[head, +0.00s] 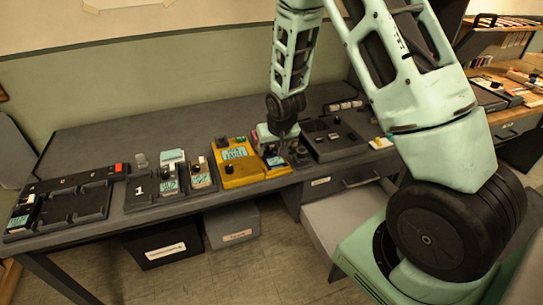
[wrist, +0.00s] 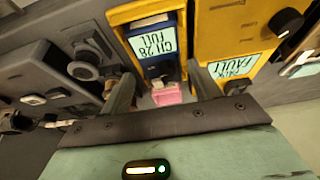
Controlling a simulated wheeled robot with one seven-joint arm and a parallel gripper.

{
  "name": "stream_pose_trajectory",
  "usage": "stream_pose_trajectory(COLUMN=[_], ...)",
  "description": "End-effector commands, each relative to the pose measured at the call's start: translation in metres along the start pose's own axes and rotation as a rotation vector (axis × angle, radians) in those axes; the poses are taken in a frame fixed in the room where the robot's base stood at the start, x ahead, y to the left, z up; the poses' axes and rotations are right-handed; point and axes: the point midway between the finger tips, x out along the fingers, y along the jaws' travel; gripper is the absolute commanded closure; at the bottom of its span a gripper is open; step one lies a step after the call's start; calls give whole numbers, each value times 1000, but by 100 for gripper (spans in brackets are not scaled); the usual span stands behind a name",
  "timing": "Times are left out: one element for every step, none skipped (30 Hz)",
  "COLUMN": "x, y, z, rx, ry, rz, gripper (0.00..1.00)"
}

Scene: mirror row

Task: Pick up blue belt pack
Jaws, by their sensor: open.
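The blue belt pack (wrist: 160,66) has a pale screen reading "CH 28 FULL" and sits in a yellow surround in the wrist view. In the head view the pack (head: 275,160) is at the right of the yellow unit, partly hidden by my gripper. A pink piece (wrist: 166,94) shows at the pack's near end. My gripper (wrist: 163,85) is open, with one finger on each side of the pack's near end. I cannot tell whether the fingers touch it. In the head view my gripper (head: 278,140) is right over the pack.
A yellow unit (head: 228,168) with a "FAULT" screen stands just left of the pack. A dark console (head: 335,140) is close on the right. Grey docks with other packs (head: 168,185) and a dark tray (head: 85,205) line the bench leftward. The back of the bench (head: 130,135) is clear.

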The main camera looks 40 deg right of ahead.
Motion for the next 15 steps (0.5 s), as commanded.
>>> stream_pose_trajectory(x=[6,10,15,18,21,25,26,28,29,29,30,30,30,30,30], y=[-1,-1,-1,-1,-1,-1,-1,-1,-1,-1,-1,-1,-1,-1,-1], z=[1,1,1,0,0,1,0,0,0,0,0,0,0,0,0], rx=[-1,-1,-1,-1,-1,-1,0,0,0,0,0,0,0,0,0], ry=[-3,-3,-3,-2,-2,-1,0,0,1,1,1,1,1,1,1], rz=[1,1,1,1,1,1,0,0,0,0,0,0,0,0,0], gripper=[38,38,38,38,38,38,38,38,38,38,38,38,38,38,38])
